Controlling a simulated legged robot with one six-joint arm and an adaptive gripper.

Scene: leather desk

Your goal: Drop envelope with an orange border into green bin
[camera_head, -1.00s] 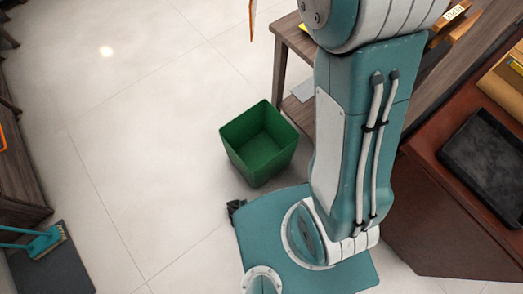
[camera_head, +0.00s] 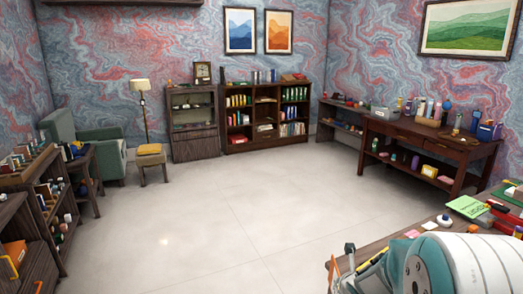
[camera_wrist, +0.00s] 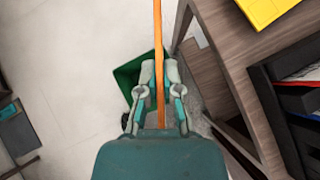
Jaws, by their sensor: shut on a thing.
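My gripper (camera_wrist: 159,78) is shut on the envelope with an orange border (camera_wrist: 158,35). In the wrist view the envelope is edge-on, a thin orange strip running up between the fingers. The green bin (camera_wrist: 126,76) lies below and just left of the fingers, partly hidden by them. In the head view, part of my gripper (camera_head: 349,262) shows low near the desk edge, with an orange sliver of the envelope (camera_head: 333,272) beside it. The bin is out of the head view.
A wooden desk (camera_wrist: 222,60) with a yellow item (camera_wrist: 265,8) and dark trays (camera_wrist: 300,110) stands right of the gripper in the wrist view. Open pale floor (camera_head: 220,225) fills the middle of the room. Shelves (camera_head: 265,118) line the back wall.

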